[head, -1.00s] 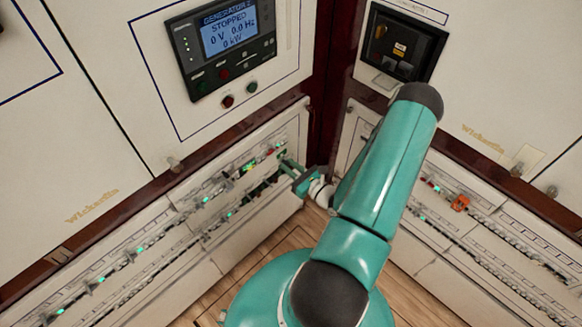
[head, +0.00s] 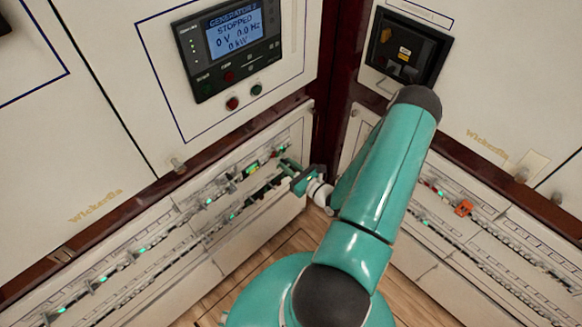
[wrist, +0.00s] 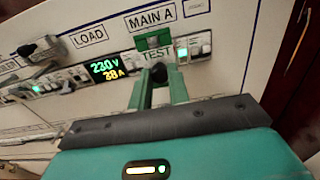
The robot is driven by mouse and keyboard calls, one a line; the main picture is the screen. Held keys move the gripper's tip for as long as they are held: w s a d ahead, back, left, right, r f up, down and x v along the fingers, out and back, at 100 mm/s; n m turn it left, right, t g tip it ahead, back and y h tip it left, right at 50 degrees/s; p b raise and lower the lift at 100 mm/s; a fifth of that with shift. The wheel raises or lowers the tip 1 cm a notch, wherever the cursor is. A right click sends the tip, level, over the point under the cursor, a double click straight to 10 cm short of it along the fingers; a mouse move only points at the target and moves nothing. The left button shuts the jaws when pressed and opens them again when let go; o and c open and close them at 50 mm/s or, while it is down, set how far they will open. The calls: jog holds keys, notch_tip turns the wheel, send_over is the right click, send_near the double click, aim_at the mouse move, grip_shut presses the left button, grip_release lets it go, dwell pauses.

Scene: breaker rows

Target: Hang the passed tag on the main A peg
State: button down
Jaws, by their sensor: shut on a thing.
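In the wrist view a green and white tag (wrist: 155,42) with the word TEST is just beyond my fingertips, below the MAIN A label (wrist: 151,17). My gripper (wrist: 158,80) is shut on it, with a dark round piece between the green fingers. The tag faces the panel row closely; whether it touches the panel cannot be told. The main A peg cannot be made out behind the tag. In the head view my gripper (head: 294,174) reaches the right end of the left breaker row, and the tag is too small to tell there.
A lit meter (wrist: 107,68) and breakers with green lights (wrist: 182,52) flank the tag. A LOAD label (wrist: 89,36) is to the left. An orange item (head: 464,208) is on the right cabinet.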

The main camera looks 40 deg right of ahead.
jog(key=shift+w, duration=0.15)
jog(key=c, duration=1.2)
grip_release()
jog(key=shift+c, duration=0.2)
jog(key=s, duration=1.4)
jog(key=shift+d, duration=0.15)
jog(key=shift+w, duration=0.1)
